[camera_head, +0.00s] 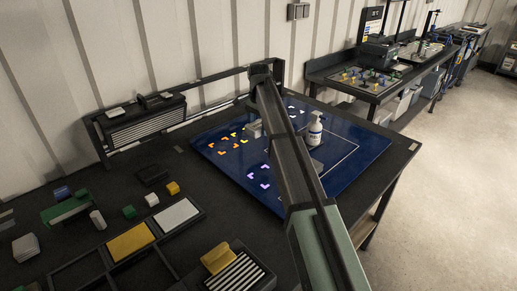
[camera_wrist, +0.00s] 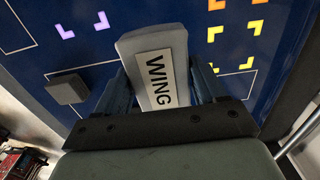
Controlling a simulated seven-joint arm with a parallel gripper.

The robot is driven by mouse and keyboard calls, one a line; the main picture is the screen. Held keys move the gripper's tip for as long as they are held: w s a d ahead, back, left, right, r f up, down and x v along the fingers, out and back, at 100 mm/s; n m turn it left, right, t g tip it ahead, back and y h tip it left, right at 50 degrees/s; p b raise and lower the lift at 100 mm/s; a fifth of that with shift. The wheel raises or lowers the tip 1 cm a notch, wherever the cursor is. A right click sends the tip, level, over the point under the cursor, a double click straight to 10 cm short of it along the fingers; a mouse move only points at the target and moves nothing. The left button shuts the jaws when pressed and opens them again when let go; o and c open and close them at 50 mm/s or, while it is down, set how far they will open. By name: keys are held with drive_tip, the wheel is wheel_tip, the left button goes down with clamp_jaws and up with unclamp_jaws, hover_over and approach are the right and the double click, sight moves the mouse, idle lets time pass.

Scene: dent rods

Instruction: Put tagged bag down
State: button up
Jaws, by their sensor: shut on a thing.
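In the wrist view, my gripper (camera_wrist: 160,88) is shut on the tagged bag (camera_wrist: 146,45), a pale grey padded piece with a white tag reading "WING". The bag stands between the two fingers over the blue mat (camera_wrist: 85,62). I cannot tell whether it touches the mat. In the head view, a small pale thing (camera_head: 254,129) beside my arm, near the yellow corner marks, looks like the bag. My arm hides most of the gripper there.
A white spray bottle (camera_head: 315,129) stands on the mat, right of my arm. A dark grey block (camera_wrist: 67,89) lies left of the bag in the wrist view. Trays (camera_head: 129,242) and several small blocks crowd the bench's near left.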

sight(259, 151)
wheel_tip(259, 151, down, 9)
drive_tip(key=shift+f, duration=0.1)
idle(0.4)
drive_tip(key=shift+f, duration=0.1)
drive_tip(key=o, duration=1.1)
wheel_tip(259, 151, up, 12)
drive_tip(key=shift+r, duration=0.15)
